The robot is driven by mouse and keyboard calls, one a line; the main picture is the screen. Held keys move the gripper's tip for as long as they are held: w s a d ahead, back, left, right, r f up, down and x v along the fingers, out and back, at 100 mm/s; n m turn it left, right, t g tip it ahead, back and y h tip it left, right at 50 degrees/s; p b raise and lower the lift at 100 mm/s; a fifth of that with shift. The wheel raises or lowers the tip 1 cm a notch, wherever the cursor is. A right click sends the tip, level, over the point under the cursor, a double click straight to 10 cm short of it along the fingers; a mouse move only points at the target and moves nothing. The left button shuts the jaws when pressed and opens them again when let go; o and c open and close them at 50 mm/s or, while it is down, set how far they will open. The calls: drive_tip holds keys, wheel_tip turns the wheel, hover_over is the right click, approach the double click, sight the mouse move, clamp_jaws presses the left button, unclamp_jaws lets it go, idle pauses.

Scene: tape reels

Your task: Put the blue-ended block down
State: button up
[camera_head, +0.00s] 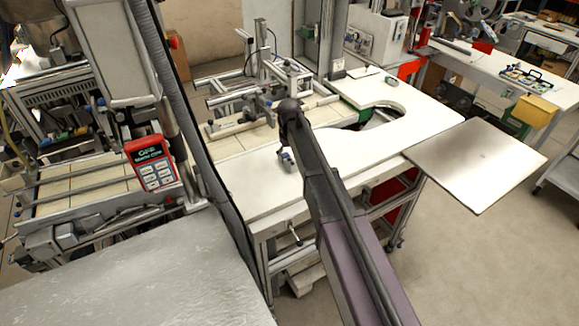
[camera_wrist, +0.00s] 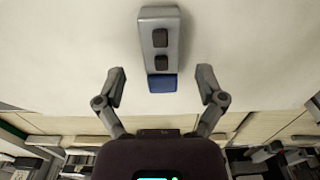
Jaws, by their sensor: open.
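The blue-ended block is a grey block (camera_wrist: 160,20) with two dark square patches on its face and a blue end (camera_wrist: 162,83). In the wrist view it lies on the white tabletop, blue end toward me. My gripper (camera_wrist: 161,76) is open, one finger on each side of the blue end, with a clear gap on both sides. In the head view my gripper (camera_head: 286,157) is low over the white table (camera_head: 262,187), left of its round cutout. I cannot clearly make out the block there.
Metal fixtures (camera_head: 255,105) stand behind my gripper. A red keypad box (camera_head: 150,163) is at left. A bare metal plate (camera_head: 476,165) extends at right. The tabletop around the block is clear.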

drive_tip(key=shift+f+b, duration=1.05)
drive_tip(key=shift+f, duration=0.25)
clamp_jaws()
